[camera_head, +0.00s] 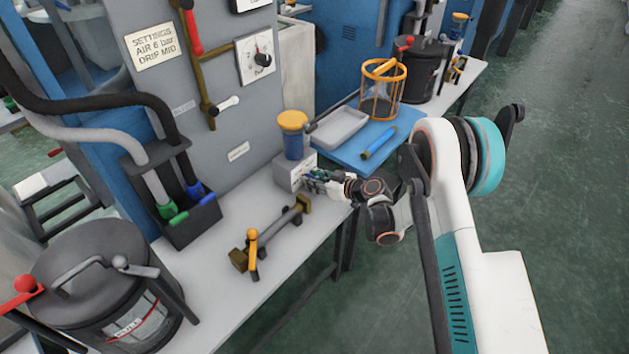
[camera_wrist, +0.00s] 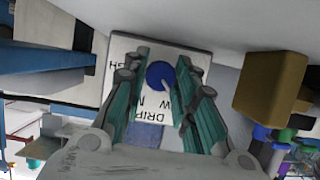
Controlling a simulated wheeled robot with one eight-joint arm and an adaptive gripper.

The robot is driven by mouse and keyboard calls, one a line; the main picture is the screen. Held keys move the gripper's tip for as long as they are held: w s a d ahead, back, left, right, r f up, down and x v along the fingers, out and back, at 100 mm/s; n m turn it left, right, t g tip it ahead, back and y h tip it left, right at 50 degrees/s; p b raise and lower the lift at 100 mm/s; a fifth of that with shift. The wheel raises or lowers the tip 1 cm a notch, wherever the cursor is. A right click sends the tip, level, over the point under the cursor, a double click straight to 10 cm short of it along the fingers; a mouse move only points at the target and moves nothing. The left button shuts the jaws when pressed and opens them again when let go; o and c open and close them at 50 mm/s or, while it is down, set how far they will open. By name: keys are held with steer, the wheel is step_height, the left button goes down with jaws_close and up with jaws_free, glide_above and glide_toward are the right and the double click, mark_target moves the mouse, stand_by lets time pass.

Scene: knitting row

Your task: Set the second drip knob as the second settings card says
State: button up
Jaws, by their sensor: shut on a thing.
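A settings card (camera_head: 153,45) on the grey panel reads "SETTINGS AIR 6 bar DRIP MID". Below it to the right, a blue cylinder with a yellow cap (camera_head: 293,134) stands on a small pale box (camera_head: 291,173). My gripper (camera_head: 317,178) is at the front of this box. In the wrist view a round blue drip knob (camera_wrist: 160,75) sits on a white dial plate (camera_wrist: 195,61) with upside-down lettering, including "DRIP". My gripper's green fingers (camera_wrist: 163,62) are shut on the knob, one at each side. The fingers hide part of the lettering, and the knob's exact setting is unclear.
A brass-ended fitting with a yellow lever (camera_head: 270,236) lies on the bench (camera_head: 232,296) in front. A blue mat (camera_head: 345,160) with a grey tray (camera_head: 338,127), a blue tube (camera_head: 379,142) and an orange cage (camera_head: 381,91) lies behind my gripper. A dark canister (camera_head: 105,285) stands front left.

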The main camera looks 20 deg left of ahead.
steer(key=m+g, duration=0.1)
steer(key=m, duration=0.1)
steer(key=m+g+y, duration=0.1)
steer(key=m, duration=0.1)
steer(key=shift+w+d+f+m+y, duration=0.1)
steer(key=shift+w+d+m+y, duration=0.1)
steer(key=shift+m+y, duration=0.1)
steer(key=m+g+y, duration=0.1)
steer(key=m+g, duration=0.1)
steer(key=m, duration=0.1)
steer(key=shift+w+f, duration=0.1)
steer(key=shift+m+g+y, duration=0.4)
steer(key=shift+m+y, duration=0.3)
steer(key=shift+m, duration=0.5)
steer(key=o, duration=1.1)
steer(key=shift+f, duration=0.1)
steer(key=shift+c, duration=0.2)
